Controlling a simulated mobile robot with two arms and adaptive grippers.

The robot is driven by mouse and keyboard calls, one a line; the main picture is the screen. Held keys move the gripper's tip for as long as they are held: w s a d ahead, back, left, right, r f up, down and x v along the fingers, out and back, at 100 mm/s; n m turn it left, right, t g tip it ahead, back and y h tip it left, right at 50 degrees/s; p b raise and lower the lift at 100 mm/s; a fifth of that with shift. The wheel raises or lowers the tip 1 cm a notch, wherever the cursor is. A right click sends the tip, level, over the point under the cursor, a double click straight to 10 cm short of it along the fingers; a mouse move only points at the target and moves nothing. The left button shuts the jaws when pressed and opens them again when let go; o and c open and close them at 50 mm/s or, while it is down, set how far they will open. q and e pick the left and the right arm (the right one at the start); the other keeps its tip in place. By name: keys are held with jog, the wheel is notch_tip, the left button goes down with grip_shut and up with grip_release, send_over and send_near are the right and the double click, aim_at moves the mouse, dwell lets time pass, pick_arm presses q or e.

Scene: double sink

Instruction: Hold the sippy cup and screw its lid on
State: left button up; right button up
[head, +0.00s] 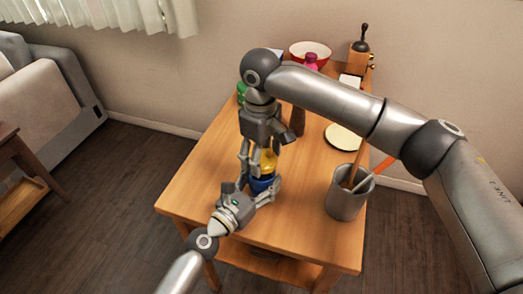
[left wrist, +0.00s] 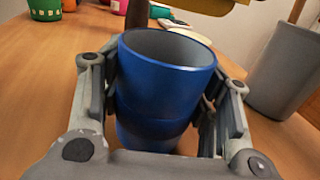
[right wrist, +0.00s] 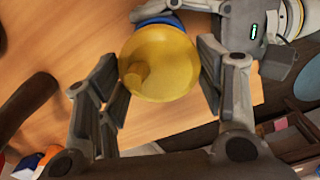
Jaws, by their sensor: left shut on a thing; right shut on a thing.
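The blue sippy cup (head: 262,184) stands upright on the wooden table. My left gripper (head: 258,188) is shut on its sides; in the left wrist view the cup (left wrist: 166,85) shows an open, empty-looking top between both fingers. The yellow lid (head: 267,160) is held above the cup by my right gripper (head: 260,160), which points down. In the right wrist view the lid (right wrist: 160,65) sits between the fingertips, with part of the blue cup (right wrist: 165,20) beyond it. In the left wrist view the lid's edge (left wrist: 200,6) is apart from the cup's rim.
A grey utensil holder (head: 345,205) stands to the right on the table (head: 205,170). A pale plate (head: 343,137), a dark brown mill (head: 297,121), a red-and-white bowl (head: 310,50), a grinder (head: 360,48) and a green item (head: 241,89) are farther back. The left front of the table is clear.

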aim_at(263, 183)
jog(key=shift+f, duration=0.15)
dwell(0.4)
jog(key=shift+f, duration=0.8)
jog(key=shift+f, duration=0.55)
